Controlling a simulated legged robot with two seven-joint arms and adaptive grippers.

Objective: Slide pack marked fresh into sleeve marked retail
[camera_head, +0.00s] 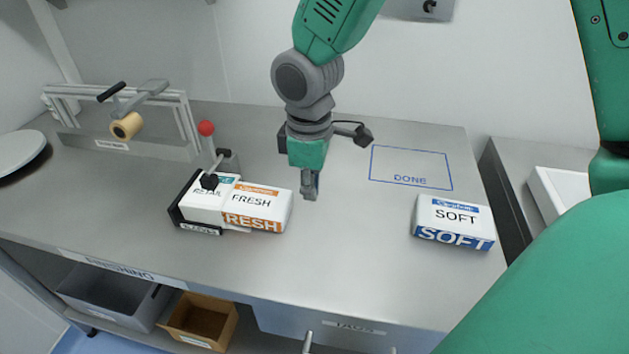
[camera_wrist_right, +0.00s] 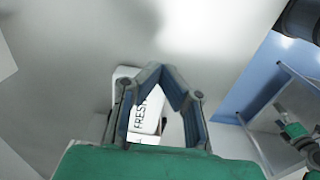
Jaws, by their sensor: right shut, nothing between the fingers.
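The pack marked FRESH (camera_head: 262,204), white with orange print, lies on the grey bench. Its left end sits inside the sleeve marked RETAIL (camera_head: 205,196), and its right part sticks out. The sleeve lies against a black holder on its left. My right gripper (camera_head: 311,190) is shut and empty, just right of the pack's exposed end and apart from it as far as I can tell. In the right wrist view the fingers (camera_wrist_right: 166,68) meet at their tips, with the FRESH pack (camera_wrist_right: 143,112) partly hidden behind them. My left gripper is not in view.
A pack marked SOFT (camera_head: 454,220) lies at the right, below an empty blue outline marked DONE (camera_head: 411,168). A red-knobbed lever (camera_head: 207,130) stands behind the sleeve. A roller frame (camera_head: 125,125) stands at back left. Bins (camera_head: 200,320) sit under the bench.

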